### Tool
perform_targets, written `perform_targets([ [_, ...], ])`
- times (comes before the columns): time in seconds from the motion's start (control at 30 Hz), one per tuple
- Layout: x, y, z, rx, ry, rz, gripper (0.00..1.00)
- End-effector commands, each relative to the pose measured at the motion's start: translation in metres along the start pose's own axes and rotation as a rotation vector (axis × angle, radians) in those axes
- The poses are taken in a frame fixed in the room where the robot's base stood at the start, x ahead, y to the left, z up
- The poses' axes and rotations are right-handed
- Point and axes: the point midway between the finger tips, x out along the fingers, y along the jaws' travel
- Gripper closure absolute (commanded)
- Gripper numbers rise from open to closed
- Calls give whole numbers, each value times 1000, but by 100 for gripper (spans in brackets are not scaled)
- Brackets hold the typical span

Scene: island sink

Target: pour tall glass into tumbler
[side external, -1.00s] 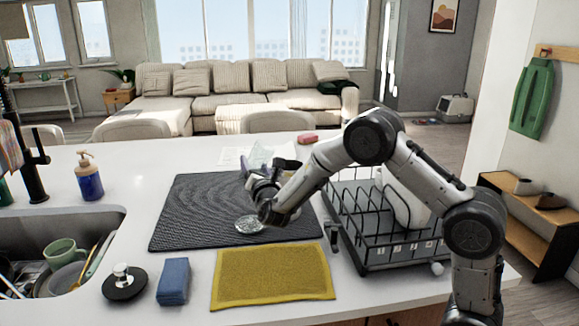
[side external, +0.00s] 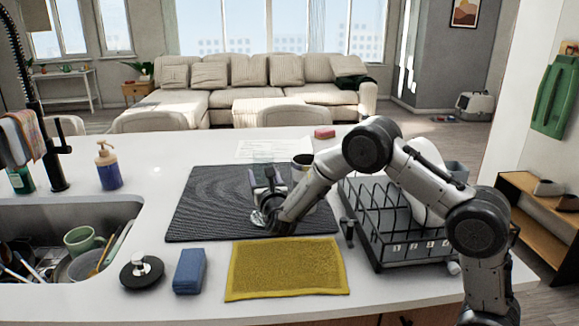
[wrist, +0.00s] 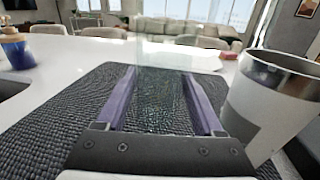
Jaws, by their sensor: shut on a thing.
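The tall glass (wrist: 165,88) is clear and stands about upright between the purple fingers of my gripper (wrist: 168,104) in the wrist view. In the side view my gripper (side external: 266,190) is shut on it over the dark mat, and its clear upper part (side external: 264,160) is faint. A clear round glass piece (side external: 258,217) shows below the gripper; I cannot tell whether it is the glass's base. The tumbler, a wide cup with a metal rim and pale side, stands right of the glass (wrist: 268,100), partly behind my arm in the side view (side external: 302,163). Their contents are not visible.
The dark mat (side external: 205,212) lies under the work. A black dish rack (side external: 400,245) stands close on the right. A yellow cloth (side external: 287,268), blue sponge (side external: 189,270) and sink (side external: 120,210) are in front and left. The mat's left part is clear.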

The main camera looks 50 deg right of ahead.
Motion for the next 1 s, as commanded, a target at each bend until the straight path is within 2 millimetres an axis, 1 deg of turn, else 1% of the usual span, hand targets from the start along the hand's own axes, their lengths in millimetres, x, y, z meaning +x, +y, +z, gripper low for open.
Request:
perform_targets([
  [0.17,0,0,-1,186,-30,3,98],
  [0.27,0,-7,24,357,-61,6,98],
  [0.3,0,-12,40,432,-74,8,98],
  [0.4,-1,-26,75,595,-96,12,98],
  [0.5,-3,-38,104,733,-115,12,98],
  [0.6,-5,-48,123,859,-134,3,98],
  [0.83,-4,-50,128,1003,-155,-3,98],
  [0.93,-4,-50,134,1085,-168,-1,98],
  [1.0,-4,-50,141,1172,-182,-1,98],
])
